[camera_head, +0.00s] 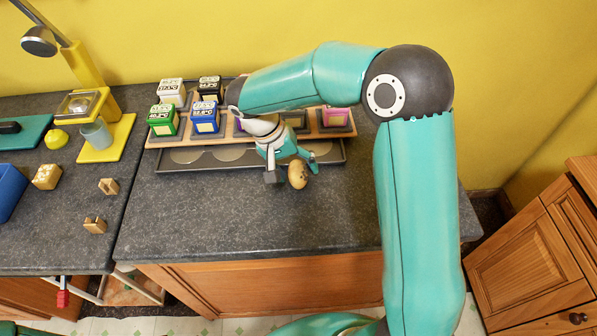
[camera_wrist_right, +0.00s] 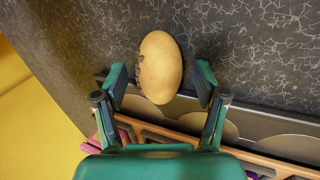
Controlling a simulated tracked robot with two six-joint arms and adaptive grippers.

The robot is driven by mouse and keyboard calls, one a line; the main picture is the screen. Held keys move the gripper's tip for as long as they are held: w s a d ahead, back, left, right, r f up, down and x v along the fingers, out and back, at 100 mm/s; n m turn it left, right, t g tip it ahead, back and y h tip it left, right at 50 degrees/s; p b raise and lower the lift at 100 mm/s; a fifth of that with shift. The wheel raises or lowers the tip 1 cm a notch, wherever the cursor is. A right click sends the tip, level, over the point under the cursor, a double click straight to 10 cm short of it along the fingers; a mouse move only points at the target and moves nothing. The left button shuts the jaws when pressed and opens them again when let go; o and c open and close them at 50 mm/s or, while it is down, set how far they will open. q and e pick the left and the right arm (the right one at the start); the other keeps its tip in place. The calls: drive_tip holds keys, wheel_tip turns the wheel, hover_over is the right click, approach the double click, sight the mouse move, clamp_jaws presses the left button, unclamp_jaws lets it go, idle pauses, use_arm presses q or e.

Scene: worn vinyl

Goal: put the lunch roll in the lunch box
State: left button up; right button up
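The lunch roll (camera_head: 298,174), an oval tan thing with a dark patch, is by the front edge of the dark tray on the counter. In the right wrist view, the roll (camera_wrist_right: 161,68) shows between and beyond the fingertips. My right gripper (camera_head: 292,171) is open, with a finger on either side of the roll. The wrist view of the gripper (camera_wrist_right: 160,84) shows gaps on both sides, so it is not shut on it. A blue open container (camera_head: 10,192), perhaps the lunch box, is cut by the left edge. My left gripper is not in view.
A wooden rack (camera_head: 337,131) with several coloured boxes stands behind the dark tray (camera_head: 200,164). A yellow stand with a grey cup (camera_head: 97,136), a yellow lump (camera_head: 57,139) and small wooden blocks (camera_head: 95,225) are at the left. The front middle counter is clear.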

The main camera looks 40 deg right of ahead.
drive_tip(key=c, duration=1.1)
drive_tip(key=shift+r, duration=0.1)
